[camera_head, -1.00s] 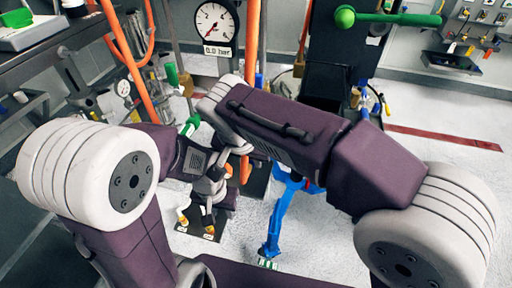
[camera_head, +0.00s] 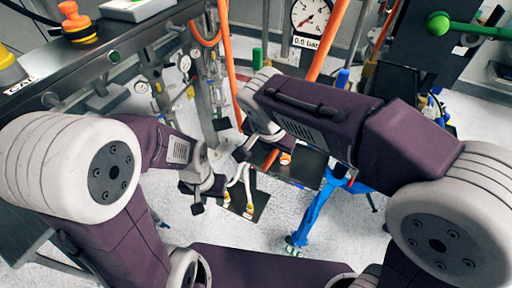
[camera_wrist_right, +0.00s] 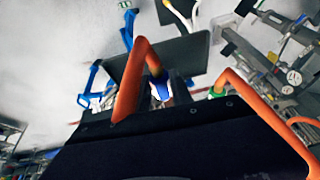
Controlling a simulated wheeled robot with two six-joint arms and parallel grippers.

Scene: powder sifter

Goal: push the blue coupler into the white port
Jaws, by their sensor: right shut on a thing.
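The blue coupler (camera_wrist_right: 160,88) sits at the end of an orange hose (camera_wrist_right: 131,76) in the right wrist view, just beyond my dark gripper body. My right gripper (camera_head: 262,155) is shut on it; its fingertips are mostly hidden in both views. My left gripper (camera_head: 210,205) looks open and empty, low over the floor beside a dark plate (camera_head: 262,205) with white hoses (camera_head: 244,178). I cannot pick out the white port with certainty; the coupler does not visibly touch any port.
A pressure gauge (camera_head: 312,17) stands at the back. A blue stand (camera_head: 312,215) is right of the dark plate. A bench (camera_head: 75,75) with an orange knob (camera_head: 72,14) fills the upper left. A green-tipped fitting (camera_wrist_right: 217,91) is on another orange hose. Open floor shows at the front.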

